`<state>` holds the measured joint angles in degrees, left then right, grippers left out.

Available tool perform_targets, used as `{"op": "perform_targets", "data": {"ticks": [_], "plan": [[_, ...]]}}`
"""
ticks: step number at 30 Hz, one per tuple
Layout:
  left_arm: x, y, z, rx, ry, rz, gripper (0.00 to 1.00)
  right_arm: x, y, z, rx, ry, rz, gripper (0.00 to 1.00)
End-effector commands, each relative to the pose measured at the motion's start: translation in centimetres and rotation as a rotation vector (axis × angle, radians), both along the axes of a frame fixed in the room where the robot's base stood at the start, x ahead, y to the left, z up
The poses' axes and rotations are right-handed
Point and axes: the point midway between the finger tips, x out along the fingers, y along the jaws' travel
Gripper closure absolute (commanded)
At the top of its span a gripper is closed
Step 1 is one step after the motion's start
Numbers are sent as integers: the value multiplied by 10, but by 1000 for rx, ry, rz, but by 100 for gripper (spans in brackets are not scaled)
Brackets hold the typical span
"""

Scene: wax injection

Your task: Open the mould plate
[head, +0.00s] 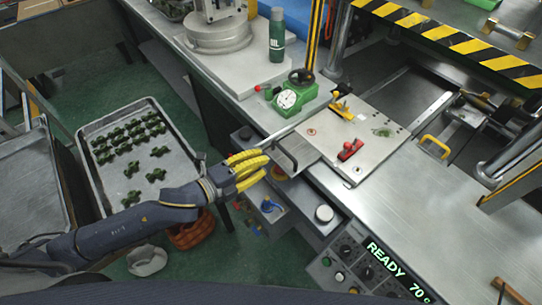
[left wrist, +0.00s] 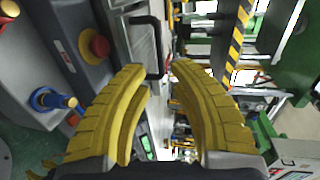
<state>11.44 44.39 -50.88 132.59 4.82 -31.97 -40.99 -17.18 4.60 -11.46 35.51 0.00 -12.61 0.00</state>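The mould plate (head: 378,112) is a flat pale metal plate on the bench in the head view. It carries a red clamp (head: 350,150), a yellow clamp (head: 341,112) and a small green patch (head: 383,132). A dark bar handle (head: 288,160) sticks out at its left side and also appears in the left wrist view (left wrist: 158,52). My left gripper (head: 262,166), with ribbed yellow fingers, is just left of this handle. In the left wrist view its fingertips (left wrist: 160,75) are apart with a gap between them, and nothing is held. My right gripper is not in view.
A green pump with a gauge (head: 288,99) and a green bottle (head: 277,40) stand behind the plate. A yellow handle (head: 435,146) lies right of it. A striped press beam (head: 450,38) hangs above. A control panel (head: 370,262) reads READY. A tray (head: 103,185) holds green pieces.

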Motion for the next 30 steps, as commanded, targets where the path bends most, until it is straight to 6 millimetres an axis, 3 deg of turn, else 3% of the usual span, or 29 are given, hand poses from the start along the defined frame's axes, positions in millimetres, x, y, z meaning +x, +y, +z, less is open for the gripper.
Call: {"op": "perform_targets", "data": {"ticks": [9, 25, 30], "plan": [[-16, 16, 4, 1, -1, 0, 79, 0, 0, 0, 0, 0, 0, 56], [-16, 17, 5, -4, 3, 6, 79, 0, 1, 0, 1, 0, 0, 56], [-12, 18, 1, -48, 56, 101, 79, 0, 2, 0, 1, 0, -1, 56]]}}
